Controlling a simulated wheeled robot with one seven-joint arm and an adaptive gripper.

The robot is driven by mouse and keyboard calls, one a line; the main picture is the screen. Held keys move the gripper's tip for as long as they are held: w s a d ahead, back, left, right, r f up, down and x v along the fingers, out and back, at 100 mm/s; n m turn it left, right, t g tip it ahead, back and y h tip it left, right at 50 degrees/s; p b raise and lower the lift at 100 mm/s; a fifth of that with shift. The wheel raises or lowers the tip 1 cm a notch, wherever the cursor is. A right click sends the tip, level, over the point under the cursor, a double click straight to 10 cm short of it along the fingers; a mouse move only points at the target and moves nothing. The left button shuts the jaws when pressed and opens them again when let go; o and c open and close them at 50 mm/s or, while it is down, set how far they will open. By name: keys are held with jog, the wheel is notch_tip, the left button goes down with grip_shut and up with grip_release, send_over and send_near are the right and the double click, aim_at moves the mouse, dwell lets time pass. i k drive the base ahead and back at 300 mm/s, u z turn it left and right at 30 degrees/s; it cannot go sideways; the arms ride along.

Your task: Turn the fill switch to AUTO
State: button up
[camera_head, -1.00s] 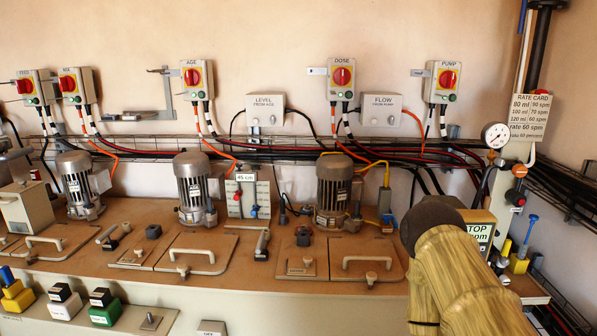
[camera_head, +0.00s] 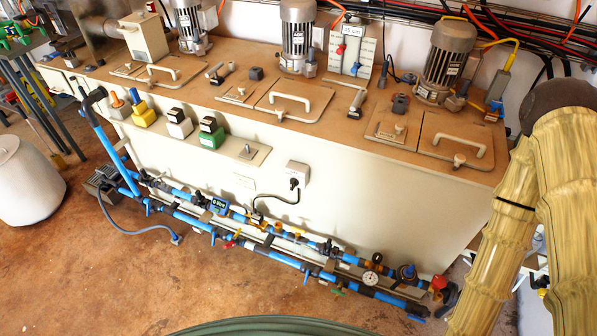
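No label reading "fill" or "AUTO" can be read, so I cannot tell which control is the fill switch. A small metal lever or knob (camera_head: 247,151) stands on a ledge along the front of the tank bench. To its right, a pale box (camera_head: 297,175) with a black plug and cable is fixed to the front wall. My arm, with a yellow, bamboo-like cover, fills the right side of the head view. My gripper is out of view.
The long tank bench (camera_head: 395,206) carries motors and lids with handles. Yellow, white and green button blocks (camera_head: 211,132) line its front ledge. Blue pipes (camera_head: 185,215) with valves and a gauge (camera_head: 370,278) run low before it. A white drum (camera_head: 25,180) stands left; brown floor lies open between.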

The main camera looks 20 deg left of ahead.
aim_at(294, 182)
jog(key=z, duration=1.3)
jog(key=k, duration=1.75)
jog(key=u, duration=1.2)
jog(key=i, duration=1)
